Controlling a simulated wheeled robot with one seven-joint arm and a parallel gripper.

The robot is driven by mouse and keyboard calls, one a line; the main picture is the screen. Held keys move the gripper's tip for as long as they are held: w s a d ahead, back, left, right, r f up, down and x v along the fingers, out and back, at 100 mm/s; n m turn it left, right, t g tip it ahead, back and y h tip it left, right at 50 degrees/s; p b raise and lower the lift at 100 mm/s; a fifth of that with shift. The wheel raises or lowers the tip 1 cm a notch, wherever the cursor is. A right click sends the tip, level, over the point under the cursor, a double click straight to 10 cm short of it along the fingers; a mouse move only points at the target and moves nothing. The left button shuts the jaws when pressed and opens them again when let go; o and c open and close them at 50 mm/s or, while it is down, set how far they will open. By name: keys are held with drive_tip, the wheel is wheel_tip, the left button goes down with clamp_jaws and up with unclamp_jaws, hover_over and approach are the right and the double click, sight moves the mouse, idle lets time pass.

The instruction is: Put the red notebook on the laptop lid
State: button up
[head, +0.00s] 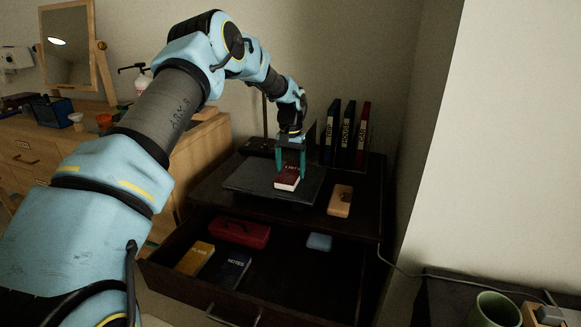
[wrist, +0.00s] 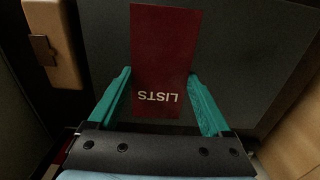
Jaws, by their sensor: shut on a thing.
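The red notebook (head: 287,178), with "LISTS" on its cover, is between the teal fingers of my gripper (head: 290,168). My gripper is shut on it, with one finger at each side edge. In the wrist view the red notebook (wrist: 165,45) lies flat between the fingers of my gripper (wrist: 160,78). The dark grey laptop lid (head: 247,178) lies closed on the desk top, under the notebook; it fills most of the wrist view background (wrist: 240,50). I cannot tell whether the notebook touches the lid or is slightly above it.
Upright binders (head: 347,133) stand behind. A tan case (head: 340,200) lies right of the laptop. The open drawer (head: 290,283) below holds a red case (head: 239,232), a yellow book (head: 195,258), a dark blue book (head: 231,269) and a light blue item (head: 319,241).

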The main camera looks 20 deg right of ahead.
sight(291, 172)
drive_tip(key=shift+f, duration=0.15)
drive_tip(key=o, duration=1.3)
drive_tip(key=shift+c, duration=0.2)
wheel_tip(291, 172, up, 12)
drive_tip(key=b, duration=0.2)
drive_tip(key=s+a+r+n, duration=0.1)
drive_tip(key=a+n, duration=0.1)
drive_tip(key=a, duration=1.3)
drive_tip(key=s+a+f+n, duration=0.1)
drive_tip(key=s+a+n, duration=0.1)
drive_tip(key=s+a, duration=0.8)
drive_tip(key=s+a+f+n+t, duration=0.1)
drive_tip(key=s+a+f+n, duration=0.1)
drive_tip(key=s+a, duration=0.8)
drive_tip(key=a+n, duration=0.1)
drive_tip(key=a, duration=0.5)
drive_tip(key=shift+s+a+f+t, duration=0.2)
drive_tip(key=shift+s+f+t, duration=0.1)
drive_tip(key=shift+s, duration=0.1)
